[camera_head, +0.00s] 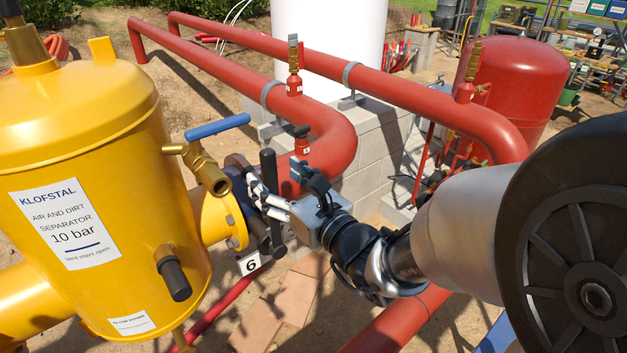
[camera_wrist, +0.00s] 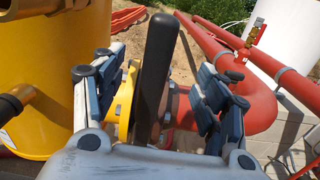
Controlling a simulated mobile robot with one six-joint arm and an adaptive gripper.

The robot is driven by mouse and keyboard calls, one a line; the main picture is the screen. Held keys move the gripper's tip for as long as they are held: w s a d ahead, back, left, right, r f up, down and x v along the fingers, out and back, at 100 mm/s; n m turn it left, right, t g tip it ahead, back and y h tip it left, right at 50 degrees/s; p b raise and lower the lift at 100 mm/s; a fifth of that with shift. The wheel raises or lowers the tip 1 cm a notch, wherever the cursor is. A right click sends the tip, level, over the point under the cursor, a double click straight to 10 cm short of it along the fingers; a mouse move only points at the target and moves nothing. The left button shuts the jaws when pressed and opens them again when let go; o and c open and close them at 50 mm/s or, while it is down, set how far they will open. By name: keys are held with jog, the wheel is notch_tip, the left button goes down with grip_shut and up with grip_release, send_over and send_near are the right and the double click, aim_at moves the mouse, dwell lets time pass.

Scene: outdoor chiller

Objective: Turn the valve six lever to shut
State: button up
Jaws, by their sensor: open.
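The valve six lever (camera_head: 269,170) is a black, upright bar beside the yellow separator's flange, just above a white tag (camera_head: 249,263) marked 6. In the wrist view the lever (camera_wrist: 156,70) stands between my two fingers, leaning slightly, with a visible gap on each side. My gripper (camera_head: 264,197) is open at the lever from the right; it also shows in the wrist view (camera_wrist: 160,88). I cannot tell whether any finger touches the lever. The valve body is mostly hidden behind the lever and gripper.
The yellow separator (camera_head: 85,170) stands close on the left, with a blue-handled brass valve (camera_head: 217,127) above the lever. A red pipe (camera_head: 335,135) curves behind my gripper. Grey blocks (camera_head: 375,160) and a red tank (camera_head: 520,85) are farther back.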

jog(key=shift+b+v, duration=0.45)
jog(key=shift+v, duration=0.55)
jog(key=b+v, duration=0.2)
jog(key=b, duration=0.3)
jog(key=shift+s+d+f, duration=0.1)
jog(key=shift+s+f, duration=0.1)
jog(key=shift+s, duration=0.05)
jog(key=shift+r+b+v, duration=0.2)
jog(key=shift+b+v, duration=0.8)
jog(key=shift+v, duration=0.2)
